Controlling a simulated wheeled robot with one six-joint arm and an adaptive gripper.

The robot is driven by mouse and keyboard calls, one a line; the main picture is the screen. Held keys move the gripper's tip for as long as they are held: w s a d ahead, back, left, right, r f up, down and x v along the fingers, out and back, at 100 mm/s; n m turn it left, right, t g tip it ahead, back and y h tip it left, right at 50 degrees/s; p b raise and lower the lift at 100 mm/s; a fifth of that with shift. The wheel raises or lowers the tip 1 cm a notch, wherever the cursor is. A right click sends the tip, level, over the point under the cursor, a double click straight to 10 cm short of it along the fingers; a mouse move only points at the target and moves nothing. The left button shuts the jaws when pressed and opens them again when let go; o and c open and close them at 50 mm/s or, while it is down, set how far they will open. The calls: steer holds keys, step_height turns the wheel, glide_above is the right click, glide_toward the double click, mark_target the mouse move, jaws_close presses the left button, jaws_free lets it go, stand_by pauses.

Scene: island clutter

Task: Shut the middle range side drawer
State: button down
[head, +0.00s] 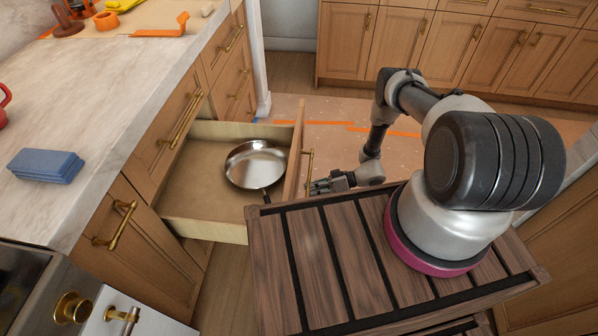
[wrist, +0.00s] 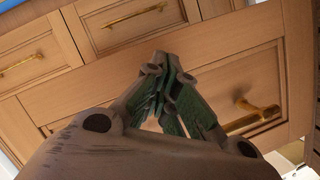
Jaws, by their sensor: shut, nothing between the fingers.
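The open drawer (head: 185,205) sticks out from the wooden cabinet at the left in the head view, with a steel pan (head: 254,164) lying in it. Its front panel (head: 293,160) faces my arm and carries a brass handle (head: 307,172). My gripper (head: 318,186) is shut and empty, close beside the handle on the outer side of the front. In the wrist view my gripper (wrist: 165,62) points at a wooden front (wrist: 200,78); a brass handle (wrist: 256,112) shows to the right. I cannot tell whether the fingertips touch the panel.
The marble counter (head: 110,95) above holds a blue sponge stack (head: 46,165) and orange tools (head: 160,32). A range (head: 60,295) with a brass knob stands at the lower left. More cabinets (head: 430,45) line the back. Open floor (head: 300,115) lies behind the drawer.

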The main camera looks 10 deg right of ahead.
steer(key=shift+w+a, duration=0.3)
steer(key=shift+a, duration=0.65)
stand_by(0.7)
steer(key=shift+w+a, duration=0.3)
steer(key=shift+a, duration=0.65)
steer(key=shift+w+a, duration=0.35)
steer(key=shift+a, duration=0.6)
steer(key=shift+w+a, duration=0.3)
steer(key=shift+a, duration=0.65)
glide_toward(255, 186)
steer(key=shift+s+a+f, duration=0.25)
steer(key=shift+a+f, duration=0.2)
steer(key=shift+f, duration=0.05)
steer(key=shift+s+a+f, duration=0.25)
steer(key=shift+a+f, duration=0.2)
steer(key=shift+f, duration=0.1)
steer(key=shift+a, duration=0.1)
steer(key=shift+w+a, duration=0.3)
steer(key=shift+a, duration=0.6)
steer(key=shift+w+a, duration=0.35)
steer(key=shift+a, duration=0.6)
steer(key=shift+w+a, duration=0.3)
steer(key=shift+a, duration=0.75)
